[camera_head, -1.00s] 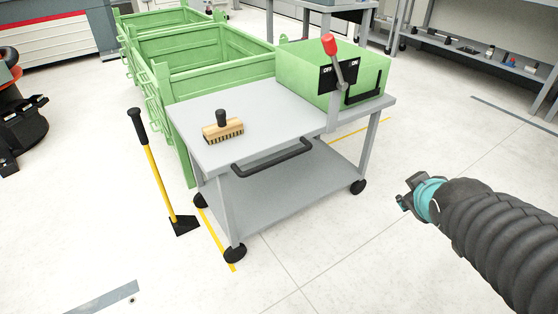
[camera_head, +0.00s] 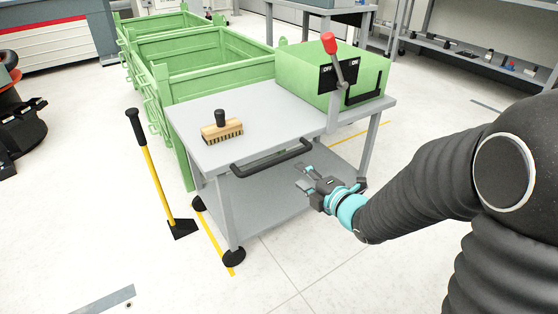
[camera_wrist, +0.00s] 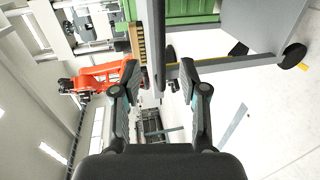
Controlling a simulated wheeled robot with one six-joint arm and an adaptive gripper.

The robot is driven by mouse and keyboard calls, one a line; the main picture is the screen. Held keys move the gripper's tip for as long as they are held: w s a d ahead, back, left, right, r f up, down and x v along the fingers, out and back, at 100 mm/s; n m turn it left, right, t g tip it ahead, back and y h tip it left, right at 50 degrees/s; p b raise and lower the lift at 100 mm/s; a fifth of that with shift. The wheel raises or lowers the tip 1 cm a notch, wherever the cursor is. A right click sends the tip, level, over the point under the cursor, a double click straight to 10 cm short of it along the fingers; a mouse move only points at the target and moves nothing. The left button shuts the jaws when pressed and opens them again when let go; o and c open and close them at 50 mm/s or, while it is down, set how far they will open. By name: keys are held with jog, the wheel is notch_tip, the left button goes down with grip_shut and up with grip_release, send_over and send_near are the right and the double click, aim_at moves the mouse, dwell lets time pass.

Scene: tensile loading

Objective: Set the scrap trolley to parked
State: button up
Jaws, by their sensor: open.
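The grey trolley (camera_head: 262,103) stands in the middle of the head view, with a dark handle (camera_head: 272,160) along its near edge. A lever (camera_head: 338,70) with a red knob (camera_head: 329,42) rises before a black OFF/ON plate on the green box (camera_head: 375,72). It leans left, its knob above the OFF side. My gripper (camera_head: 303,178) is open and empty, in front of the trolley, below and right of the handle. In the wrist view, the trolley's edge (camera_wrist: 153,35) runs down between the open fingers (camera_wrist: 158,75); contact cannot be told.
A brush (camera_head: 221,127) lies on the trolley top. A yellow-handled scraper (camera_head: 152,170) stands to its left. Green crates (camera_head: 205,55) stand behind. Yellow lines (camera_head: 215,240) mark the floor. The floor in front is clear. An orange thing (camera_wrist: 95,75) shows in the wrist view.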

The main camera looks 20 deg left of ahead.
aim_at(280, 162)
jog(key=x, duration=1.2)
jog(key=shift+d+p, duration=0.1)
jog(key=shift+p, duration=0.2)
grip_shut()
